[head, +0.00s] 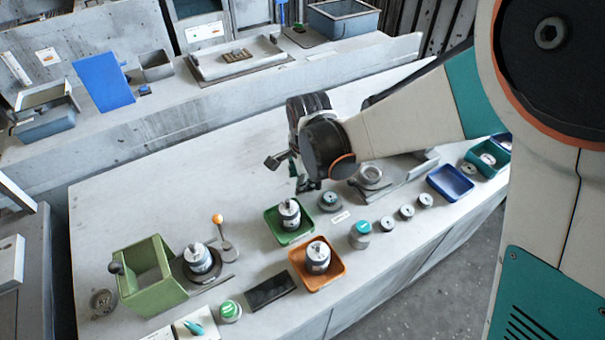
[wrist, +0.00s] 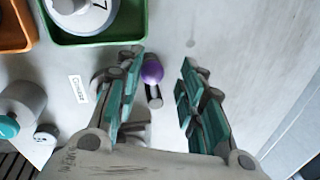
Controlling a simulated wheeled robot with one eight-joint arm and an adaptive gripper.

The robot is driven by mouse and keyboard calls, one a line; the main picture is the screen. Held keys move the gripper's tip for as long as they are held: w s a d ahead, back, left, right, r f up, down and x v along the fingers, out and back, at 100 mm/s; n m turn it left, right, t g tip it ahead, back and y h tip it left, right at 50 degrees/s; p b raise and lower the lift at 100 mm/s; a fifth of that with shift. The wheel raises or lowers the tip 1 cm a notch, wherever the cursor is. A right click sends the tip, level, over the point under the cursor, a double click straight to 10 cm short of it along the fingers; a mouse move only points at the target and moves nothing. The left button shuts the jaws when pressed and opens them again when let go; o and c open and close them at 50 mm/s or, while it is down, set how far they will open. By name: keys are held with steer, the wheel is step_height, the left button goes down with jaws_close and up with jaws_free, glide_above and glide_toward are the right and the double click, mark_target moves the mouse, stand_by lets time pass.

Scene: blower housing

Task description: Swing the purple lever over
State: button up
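The purple lever's round knob (wrist: 152,72) shows in the wrist view, on a short dark stem that runs down toward a grey base. The knob lies between the fingers of my gripper (wrist: 162,60), nearer the left finger. My gripper is open, with a clear gap on the knob's right side. Whether the left finger touches the knob I cannot tell. In the head view my gripper (head: 304,178) is low over the bench, behind the green tray. The purple lever cannot be made out in that view.
A green tray (head: 272,238) and an orange tray (head: 334,283), each holding a weight-like part, stand in front. An orange-knobbed lever (head: 217,219) stands by a green box (head: 150,290) on the left. Several small round parts and a blue tray (head: 450,183) are right.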

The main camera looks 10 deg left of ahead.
steer(key=shift+s, duration=0.15)
steer(key=shift+a+r, duration=0.1)
steer(key=shift+r, duration=0.3)
steer(key=r, duration=0.3)
steer(key=s+r, duration=0.1)
steer(key=shift+s+d+r, duration=0.1)
steer(key=shift+d+r, duration=0.1)
steer(key=shift+d, duration=0.2)
steer(key=shift+w+r, duration=0.2)
steer(key=shift+r, duration=0.1)
steer(key=shift+s+d+r, duration=0.1)
steer(key=shift+s+r, duration=0.15)
steer(key=shift+r, duration=0.6)
